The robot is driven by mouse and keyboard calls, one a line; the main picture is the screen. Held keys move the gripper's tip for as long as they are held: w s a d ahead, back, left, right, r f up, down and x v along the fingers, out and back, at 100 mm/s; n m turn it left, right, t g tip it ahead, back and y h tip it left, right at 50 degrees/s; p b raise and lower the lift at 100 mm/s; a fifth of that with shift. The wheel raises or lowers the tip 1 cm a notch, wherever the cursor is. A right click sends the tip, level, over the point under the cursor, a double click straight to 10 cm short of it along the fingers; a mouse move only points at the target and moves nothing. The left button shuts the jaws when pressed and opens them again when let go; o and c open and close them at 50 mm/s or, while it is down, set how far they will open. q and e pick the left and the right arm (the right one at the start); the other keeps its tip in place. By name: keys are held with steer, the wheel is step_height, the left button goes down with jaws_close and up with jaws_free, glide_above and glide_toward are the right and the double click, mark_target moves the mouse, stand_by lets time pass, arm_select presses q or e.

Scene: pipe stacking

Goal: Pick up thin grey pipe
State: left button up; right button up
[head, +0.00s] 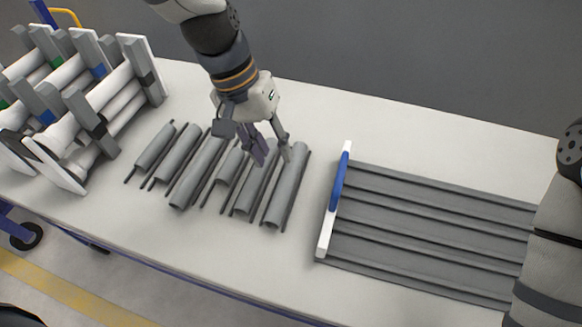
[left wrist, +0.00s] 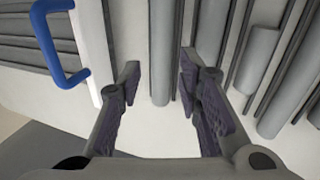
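Several grey pipes lie side by side on the white table, differing in length and somewhat in thickness. The rightmost grey pipe (head: 288,190) in the head view looks like the one between my fingers in the left wrist view (left wrist: 162,50). My left gripper (head: 274,158) is over the far ends of the rightmost pipes. In the left wrist view the left gripper (left wrist: 160,78) is open, with one finger on each side of this pipe and visible gaps to it. Its height above the table is hard to tell. My right gripper is out of view.
Thin dark strips run between the pipes. A grooved grey tray (head: 430,232) with a white end and blue handle (head: 338,182) lies to the right. A rack of white and grey pipes (head: 85,100) stands at the left. Table in front is clear.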

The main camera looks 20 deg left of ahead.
mark_target(285, 177)
arm_select(q)
steer(key=x, duration=0.8)
steer(key=shift+w+a+f+b, duration=0.1)
steer(key=shift+b, duration=0.3)
jaws_close()
